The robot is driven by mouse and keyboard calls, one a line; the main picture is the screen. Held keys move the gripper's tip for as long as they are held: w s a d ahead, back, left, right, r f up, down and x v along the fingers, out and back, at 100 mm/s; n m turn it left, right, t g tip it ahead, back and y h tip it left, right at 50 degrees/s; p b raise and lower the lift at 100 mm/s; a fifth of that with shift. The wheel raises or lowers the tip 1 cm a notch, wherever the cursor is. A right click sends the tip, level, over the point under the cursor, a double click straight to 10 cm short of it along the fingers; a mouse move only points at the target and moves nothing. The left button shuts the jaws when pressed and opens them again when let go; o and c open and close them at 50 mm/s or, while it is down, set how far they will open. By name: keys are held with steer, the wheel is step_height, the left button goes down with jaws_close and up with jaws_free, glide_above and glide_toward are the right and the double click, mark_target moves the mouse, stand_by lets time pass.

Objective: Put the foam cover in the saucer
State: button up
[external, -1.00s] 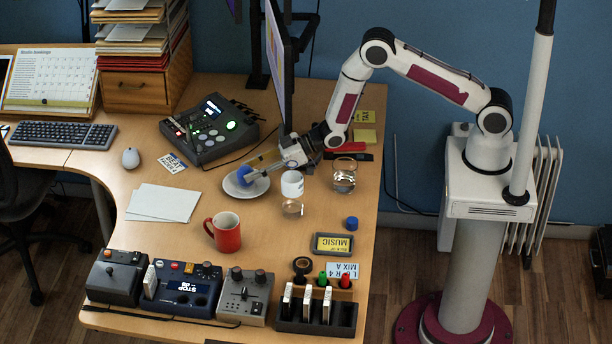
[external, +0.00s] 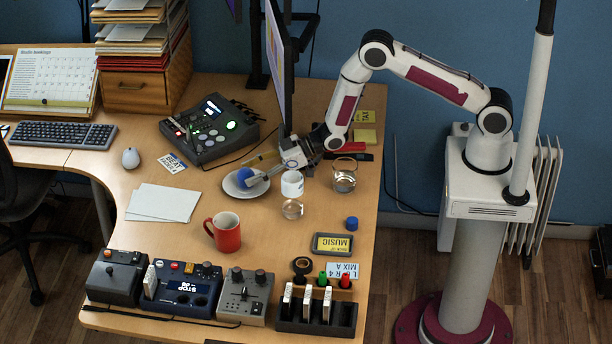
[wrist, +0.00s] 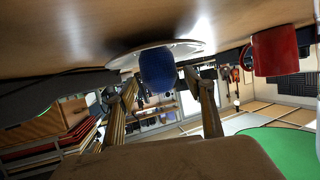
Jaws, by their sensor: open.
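The blue foam cover (external: 243,175) is at the white saucer (external: 231,187) on the desk. In the wrist view the foam cover (wrist: 158,70) shows against the saucer (wrist: 188,47), between my two fingers. My gripper (external: 250,172) reaches in low from the right, its fingertips over the saucer. In the wrist view my gripper (wrist: 165,88) has its fingers spread wide, with gaps between them and the foam cover. I cannot tell exactly how the cover rests on the saucer.
A red mug (external: 226,234) stands in front. The black mixer box (external: 210,132) lies behind the saucer.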

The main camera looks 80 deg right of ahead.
steer(key=shift+r, duration=0.15)
steer(key=shift+s+d+r, duration=0.25)
steer(key=shift+s, duration=0.35)
steer(key=shift+r+v, duration=0.2)
steer(key=shift+v, duration=0.75)
steer(key=shift+r+v, duration=0.2)
steer(key=shift+v, duration=0.8)
step_height(320, 180, up, 6)
steer(key=shift+w, duration=0.15)
steer(key=shift+a+r, duration=0.1)
